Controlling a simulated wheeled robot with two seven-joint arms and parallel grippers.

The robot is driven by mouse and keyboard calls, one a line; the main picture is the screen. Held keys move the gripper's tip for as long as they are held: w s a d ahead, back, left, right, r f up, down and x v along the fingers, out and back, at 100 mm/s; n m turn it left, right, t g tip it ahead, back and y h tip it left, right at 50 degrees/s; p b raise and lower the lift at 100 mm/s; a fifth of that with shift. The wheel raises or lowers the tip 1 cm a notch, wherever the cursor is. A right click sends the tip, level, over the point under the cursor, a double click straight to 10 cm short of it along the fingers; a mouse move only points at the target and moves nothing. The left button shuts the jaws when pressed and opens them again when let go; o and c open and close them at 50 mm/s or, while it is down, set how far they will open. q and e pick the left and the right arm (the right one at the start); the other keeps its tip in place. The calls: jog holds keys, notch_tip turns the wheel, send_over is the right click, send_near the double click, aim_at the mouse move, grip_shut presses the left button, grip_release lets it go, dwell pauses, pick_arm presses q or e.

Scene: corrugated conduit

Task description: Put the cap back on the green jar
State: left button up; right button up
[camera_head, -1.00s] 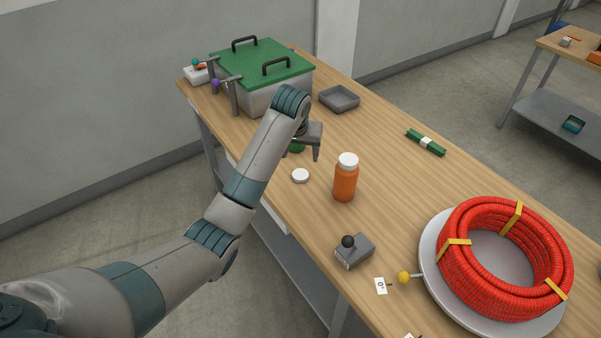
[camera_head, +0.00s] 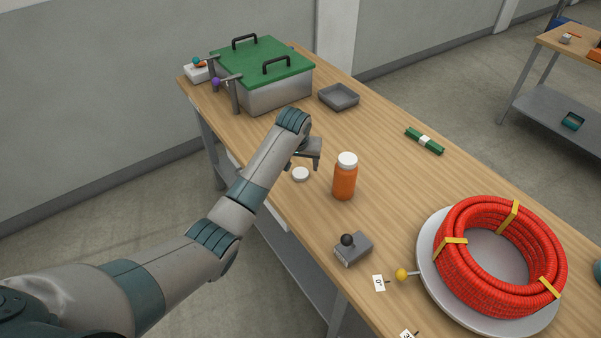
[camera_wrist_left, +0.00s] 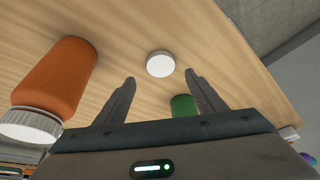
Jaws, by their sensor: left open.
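A white round cap (camera_head: 300,174) lies on the wooden table near its left edge, close to my left gripper. My left gripper (camera_head: 304,163) is open and empty above the table, just behind the cap. In the left wrist view the cap (camera_wrist_left: 160,64) shows between and beyond the two fingertips (camera_wrist_left: 160,76), apart from them. The green jar (camera_wrist_left: 183,105) shows partly there, near the right-hand finger and mostly cut off by the gripper body. In the head view the jar is hidden behind my arm and gripper. My right gripper is out of view.
A capped orange bottle (camera_head: 344,178) stands right of the cap and gripper. A green-lidded box (camera_head: 275,95) and a grey tray (camera_head: 338,97) are behind. A grey block with a black knob (camera_head: 352,247) and red coiled conduit (camera_head: 470,275) are in front. The table's left edge is near.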

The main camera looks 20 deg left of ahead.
aim_at(300, 173)
pick_arm(q)
jog(key=f, duration=0.1)
jog(key=f+p, duration=0.1)
jog(key=f, duration=0.1)
jog(key=shift+w+a, duration=0.2)
jog(key=shift+w+f, duration=0.25)
jog(key=shift+f, duration=0.45)
jog(key=c, duration=1.1)
